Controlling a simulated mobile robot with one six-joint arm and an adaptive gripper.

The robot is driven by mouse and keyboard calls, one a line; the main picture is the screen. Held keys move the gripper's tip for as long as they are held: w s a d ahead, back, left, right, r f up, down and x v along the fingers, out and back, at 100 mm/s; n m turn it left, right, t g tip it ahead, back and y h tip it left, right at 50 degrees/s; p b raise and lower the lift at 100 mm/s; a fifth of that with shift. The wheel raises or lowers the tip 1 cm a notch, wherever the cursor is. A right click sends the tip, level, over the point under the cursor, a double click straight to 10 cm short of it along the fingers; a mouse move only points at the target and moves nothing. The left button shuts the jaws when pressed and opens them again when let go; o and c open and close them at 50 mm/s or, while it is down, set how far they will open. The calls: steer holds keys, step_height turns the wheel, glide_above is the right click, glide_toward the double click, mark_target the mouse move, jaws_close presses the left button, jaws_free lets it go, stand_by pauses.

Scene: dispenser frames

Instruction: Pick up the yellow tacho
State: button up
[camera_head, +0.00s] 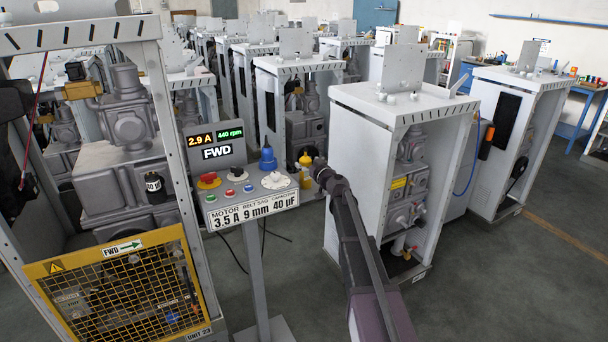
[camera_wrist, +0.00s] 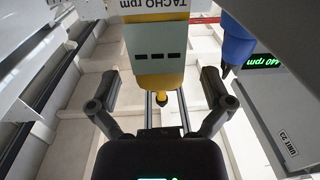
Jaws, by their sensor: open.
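The yellow tacho (camera_head: 306,163) stands at the right rear edge of the control panel, partly hidden by my gripper. In the wrist view the tacho (camera_wrist: 154,62) is upside down, with a "TACHO rpm" label, a grey-green band with dark slots and a yellow end with a small tip. My gripper (camera_head: 320,170) is right beside it in the head view. In the wrist view my gripper (camera_wrist: 158,86) is open, one finger on each side of the tacho's yellow end, with gaps visible on both sides.
A blue tool (camera_head: 267,159) stands close to the tacho; it also shows in the wrist view (camera_wrist: 238,42). The control panel (camera_head: 252,208) carries knobs and a display (camera_head: 216,146). A yellow-framed guard (camera_head: 125,290) is at left, a white cabinet (camera_head: 375,115) at right.

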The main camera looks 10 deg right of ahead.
steer(key=shift+w+a, duration=0.2)
steer(key=shift+w, duration=0.35)
steer(key=c, duration=1.4)
